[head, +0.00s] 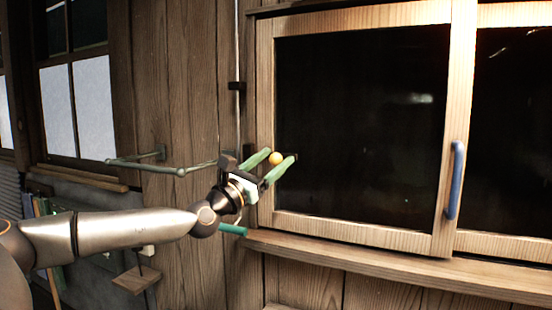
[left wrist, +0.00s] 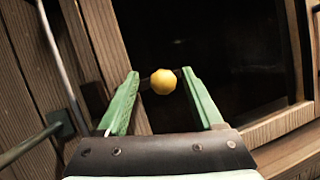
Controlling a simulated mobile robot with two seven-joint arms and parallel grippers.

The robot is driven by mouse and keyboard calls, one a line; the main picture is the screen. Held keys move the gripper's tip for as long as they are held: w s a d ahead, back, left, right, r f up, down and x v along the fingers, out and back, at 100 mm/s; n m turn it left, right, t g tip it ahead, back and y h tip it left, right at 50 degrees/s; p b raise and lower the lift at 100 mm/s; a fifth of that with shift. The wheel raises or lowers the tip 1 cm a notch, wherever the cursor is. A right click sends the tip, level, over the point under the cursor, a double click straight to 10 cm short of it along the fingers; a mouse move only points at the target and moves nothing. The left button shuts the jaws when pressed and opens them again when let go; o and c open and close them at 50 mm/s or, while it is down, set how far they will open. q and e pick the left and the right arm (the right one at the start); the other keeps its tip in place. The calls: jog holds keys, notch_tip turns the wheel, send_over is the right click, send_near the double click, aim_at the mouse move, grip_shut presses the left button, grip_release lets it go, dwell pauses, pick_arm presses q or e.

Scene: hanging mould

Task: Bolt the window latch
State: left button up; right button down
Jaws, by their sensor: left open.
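The window (head: 360,120) has a light wooden frame and dark panes. A round yellow knob (head: 276,158), which looks like the latch's handle, shows at the left side of the frame. My left gripper (head: 281,155) is open, with its green fingers pointing at the window's left edge. In the left wrist view the yellow knob (left wrist: 163,81) appears between the tips of the open left gripper (left wrist: 160,73), with a gap on each side. A short dark piece shows behind the knob. The rest of the latch is hidden. My right gripper is not in view.
A blue handle (head: 455,180) is on the window's middle stile. A wooden sill (head: 380,262) runs below. A green rail (head: 160,165) and a teal bar (head: 232,229) are near my left arm. Plank wall (head: 175,80) lies left of the window.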

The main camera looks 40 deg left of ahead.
pick_arm(q)
jog(key=shift+w+d+r, duration=0.1)
jog(key=shift+w+d, duration=0.1)
jog(key=shift+w, duration=0.15)
grip_shut()
dwell(0.6)
dwell(0.9)
